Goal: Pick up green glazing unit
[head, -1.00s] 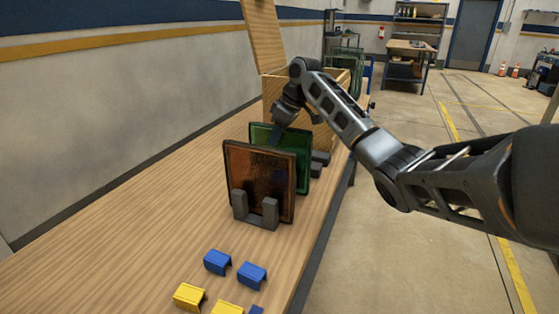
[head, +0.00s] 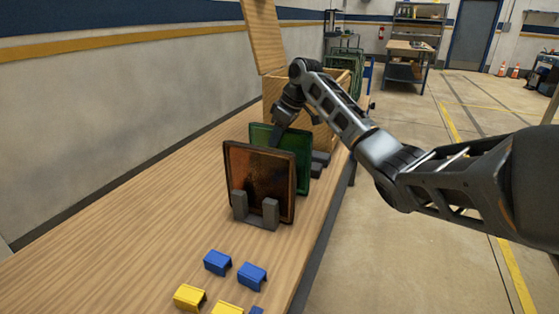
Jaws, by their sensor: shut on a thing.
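The green glazing unit (head: 297,147) stands upright on the wooden bench in the head view, behind an amber-brown glazing unit (head: 259,176) that hides much of it. My gripper (head: 277,134) reaches down from above onto the top edge of the green unit and is shut on it. The fingertips are small and partly hidden against the pane. A dark holder (head: 320,160) shows at the right side of the green unit. The brown unit stands in its own dark grey holder (head: 255,212).
A wooden box (head: 271,90) with its lid (head: 264,36) raised stands behind the panes. Blue blocks (head: 217,262) and yellow blocks (head: 189,297) lie at the front of the bench (head: 140,230). The bench's left part is clear. A wall runs along its left.

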